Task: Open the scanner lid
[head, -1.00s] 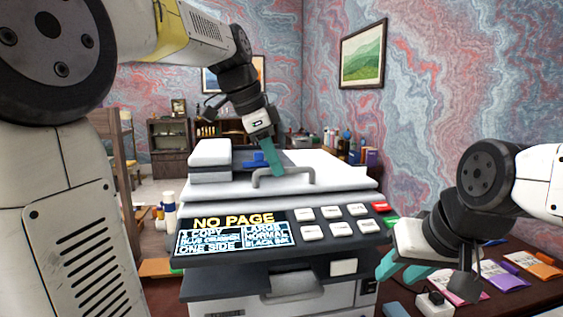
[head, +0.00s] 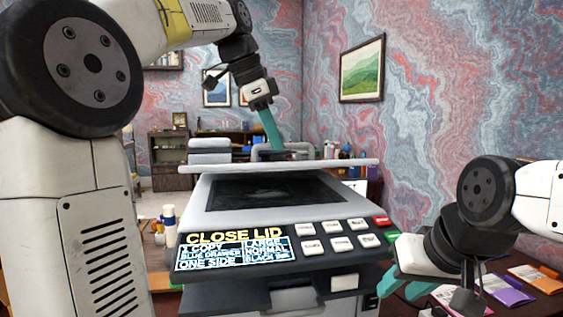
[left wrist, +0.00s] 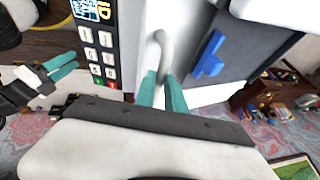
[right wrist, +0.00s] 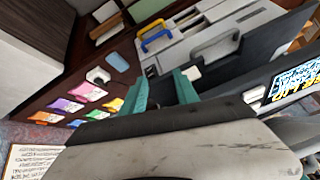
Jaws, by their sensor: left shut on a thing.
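The scanner lid (head: 335,165) is raised at its front edge, and the dark scanning glass (head: 270,190) shows below it. The lid's grey handle (head: 268,149) stands on its top side. My left gripper (head: 274,146) is shut on this handle, and its teal fingers also close around the handle in the left wrist view (left wrist: 162,95). The display (head: 233,249) reads "CLOSE LID". My right gripper (head: 388,282) is apart from the lid, at the machine's right side. Its teal fingers are spread and empty in the right wrist view (right wrist: 160,95).
Buttons (head: 340,243) line the front panel right of the display. Coloured packets (head: 505,288) lie on the dark desk at the right. Small bottles (head: 168,220) stand left of the machine. A blue latch-like part (left wrist: 210,58) sits near the handle.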

